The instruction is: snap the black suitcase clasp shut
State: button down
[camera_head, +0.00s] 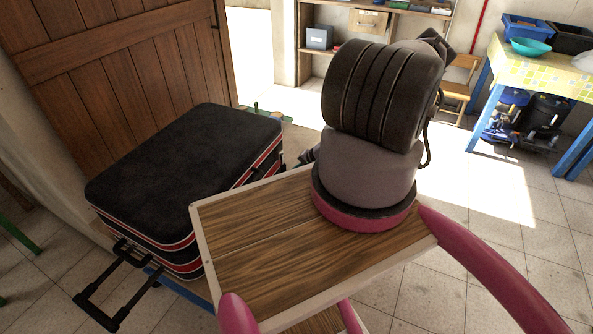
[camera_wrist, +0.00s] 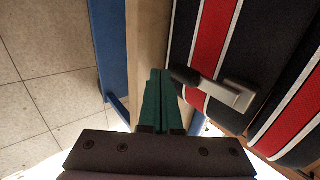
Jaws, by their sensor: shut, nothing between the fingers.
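The black suitcase (camera_head: 185,150) with red and white stripes lies flat at the left in the head view. Its striped side fills the right of the wrist view (camera_wrist: 265,60). There a grey clasp (camera_wrist: 215,88) with a dark tip crosses a red stripe and sticks out toward my gripper. I cannot tell its exact angle to the side. My gripper (camera_wrist: 160,75) has green fingers, shut together and empty. The fingertips are just left of the clasp's dark tip; whether they touch is unclear.
The suitcase's black pull handle (camera_head: 115,290) sticks out at the front left. A wooden door (camera_head: 130,60) stands behind the suitcase. A table (camera_head: 540,75) with blue legs and bins is at the right. Tiled floor (camera_head: 480,260) is open at the lower right.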

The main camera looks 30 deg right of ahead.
jog(key=shift+w+a+f, duration=0.2)
jog(key=shift+w, duration=0.1)
dwell(0.7)
jog(key=shift+r, duration=0.75)
